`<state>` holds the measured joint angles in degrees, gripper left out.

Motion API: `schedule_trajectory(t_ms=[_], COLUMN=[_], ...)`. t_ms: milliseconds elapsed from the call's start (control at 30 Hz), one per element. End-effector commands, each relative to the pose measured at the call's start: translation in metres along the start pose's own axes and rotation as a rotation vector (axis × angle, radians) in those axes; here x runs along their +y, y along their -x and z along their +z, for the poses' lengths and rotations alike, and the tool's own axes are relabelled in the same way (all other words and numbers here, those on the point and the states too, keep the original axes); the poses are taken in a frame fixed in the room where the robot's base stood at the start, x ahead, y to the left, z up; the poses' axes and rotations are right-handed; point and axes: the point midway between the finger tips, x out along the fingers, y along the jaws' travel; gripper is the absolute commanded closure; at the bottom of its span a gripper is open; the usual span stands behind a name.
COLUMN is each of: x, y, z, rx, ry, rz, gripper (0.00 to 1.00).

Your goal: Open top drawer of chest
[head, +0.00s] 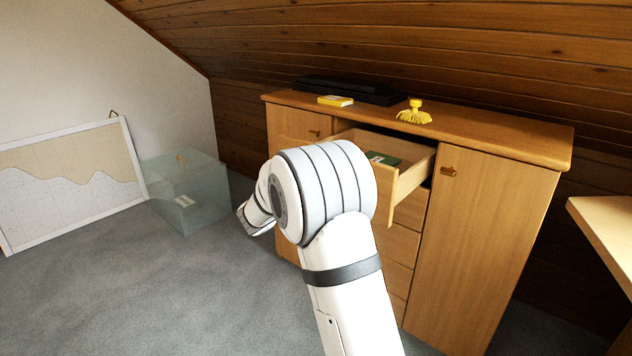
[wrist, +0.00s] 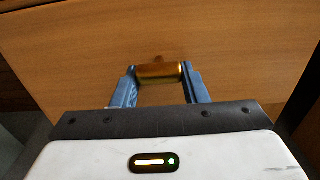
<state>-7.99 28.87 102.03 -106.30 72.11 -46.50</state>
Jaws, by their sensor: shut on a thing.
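The wooden chest (head: 490,235) stands against the sloped plank wall in the head view. Its top drawer (head: 412,177) is pulled out, and a dark green item (head: 383,158) lies inside it. In the wrist view the drawer front (wrist: 225,45) fills most of the picture, with a brass handle (wrist: 158,73) at its middle. My gripper (wrist: 158,78) is shut on this handle, one blue finger at each end. In the head view my arm hides the gripper, the handle and much of the drawer front.
A clear bin (head: 190,195) and a framed board (head: 70,180) are at left. A table edge (head: 605,225) is at right. Carpet at left front is clear.

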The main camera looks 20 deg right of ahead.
Motion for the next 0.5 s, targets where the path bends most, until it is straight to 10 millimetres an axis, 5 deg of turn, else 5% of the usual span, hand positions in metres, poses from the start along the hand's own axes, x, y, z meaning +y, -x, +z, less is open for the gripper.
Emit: schedule_trajectory(t_ms=[267, 300, 500], x=[-0.0025, -0.0025, -0.0013], y=[-0.0009, -0.0009, -0.0004], z=[-0.0013, -0.0013, -0.0010], rx=[0.001, 0.001, 0.001], ry=[0.002, 0.002, 0.001], rz=[-0.007, -0.007, -0.004], gripper=[1.00, 0.57, 0.40])
